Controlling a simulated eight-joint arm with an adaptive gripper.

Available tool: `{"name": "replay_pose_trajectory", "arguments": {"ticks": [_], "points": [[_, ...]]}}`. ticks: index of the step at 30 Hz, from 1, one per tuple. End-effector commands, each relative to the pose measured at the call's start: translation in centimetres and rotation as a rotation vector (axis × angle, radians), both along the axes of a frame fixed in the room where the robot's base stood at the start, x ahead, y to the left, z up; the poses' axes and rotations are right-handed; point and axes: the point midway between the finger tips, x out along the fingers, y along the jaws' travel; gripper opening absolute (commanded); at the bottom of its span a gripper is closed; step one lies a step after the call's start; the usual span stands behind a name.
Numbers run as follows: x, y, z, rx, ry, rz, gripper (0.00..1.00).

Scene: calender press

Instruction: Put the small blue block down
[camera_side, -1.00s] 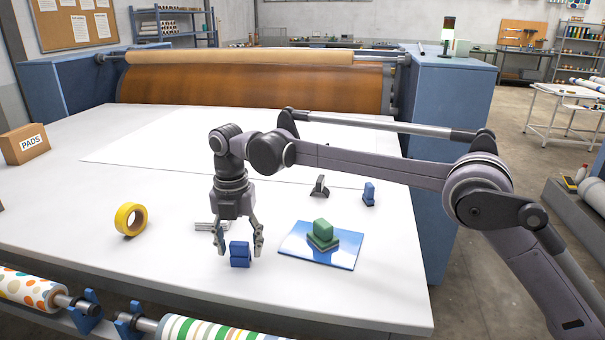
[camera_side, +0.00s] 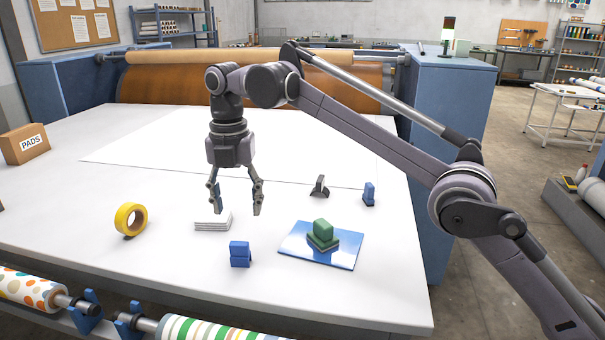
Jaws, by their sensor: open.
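A small blue block (camera_side: 240,247) rests at the front middle of the white table, on top of another blue piece (camera_side: 240,261) of similar width. My gripper (camera_side: 236,207) is open and empty, pointing down, above and a little behind the blue blocks. Its fingers are clear of them. Another blue block (camera_side: 369,194) stands upright near the table's right side.
A green stack (camera_side: 323,232) sits on a blue glossy plate (camera_side: 347,254) to the right. A stack of white cards (camera_side: 212,222) lies behind the blue blocks. A yellow tape roll (camera_side: 130,219) stands at left, a grey clamp-like piece (camera_side: 320,187) at back right.

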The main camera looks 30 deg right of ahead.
Motion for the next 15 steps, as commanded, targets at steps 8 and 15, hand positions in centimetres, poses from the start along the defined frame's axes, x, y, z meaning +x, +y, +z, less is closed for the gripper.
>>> {"name": "replay_pose_trajectory", "arguments": {"ticks": [8, 15], "points": [[-0.1, -1.4, 1.5, 0.010, -0.021, -0.101, 0.59], [-1.4, -6.4, 4.1, 0.069, -0.102, -0.496, 0.59]]}}
